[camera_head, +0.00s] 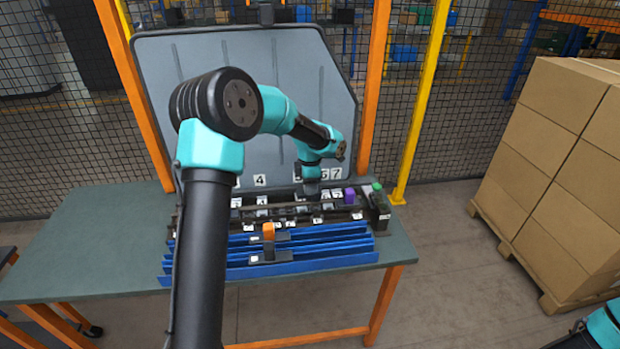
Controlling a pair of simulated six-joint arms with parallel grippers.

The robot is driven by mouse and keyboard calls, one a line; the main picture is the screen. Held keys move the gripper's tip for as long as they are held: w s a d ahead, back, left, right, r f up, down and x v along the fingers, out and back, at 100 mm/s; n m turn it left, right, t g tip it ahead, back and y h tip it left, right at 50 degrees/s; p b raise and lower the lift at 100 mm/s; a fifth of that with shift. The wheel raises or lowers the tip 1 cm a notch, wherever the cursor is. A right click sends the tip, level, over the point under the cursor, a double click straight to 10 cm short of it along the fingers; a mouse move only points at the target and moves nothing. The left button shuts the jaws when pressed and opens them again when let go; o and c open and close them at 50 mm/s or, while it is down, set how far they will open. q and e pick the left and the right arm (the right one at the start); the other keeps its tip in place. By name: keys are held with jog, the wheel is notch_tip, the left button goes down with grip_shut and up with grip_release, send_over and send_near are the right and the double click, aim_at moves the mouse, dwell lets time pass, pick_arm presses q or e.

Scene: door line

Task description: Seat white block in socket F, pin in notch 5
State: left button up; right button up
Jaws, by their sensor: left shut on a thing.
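My left gripper (311,190) reaches down over the dark fixture (285,208) on the table, near the labels 6 and 7. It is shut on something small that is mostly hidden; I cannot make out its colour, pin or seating. The white block and socket F cannot be told apart from the several small white labels along the fixture. My right gripper is out of view.
A grey door panel (240,75) with number labels stands behind the fixture, between orange posts. A green button (377,187) tops a dark box at the fixture's right end. The green table's left side (90,240) is clear. Cartons (560,150) stand at far right.

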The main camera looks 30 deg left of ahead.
pick_arm(q)
jog(key=shift+f, duration=0.6)
jog(key=shift+f, duration=0.25)
jog(key=shift+f, duration=0.25)
jog(key=shift+f, duration=2.1)
jog(key=o, duration=1.2)
jog(key=shift+c, duration=0.2)
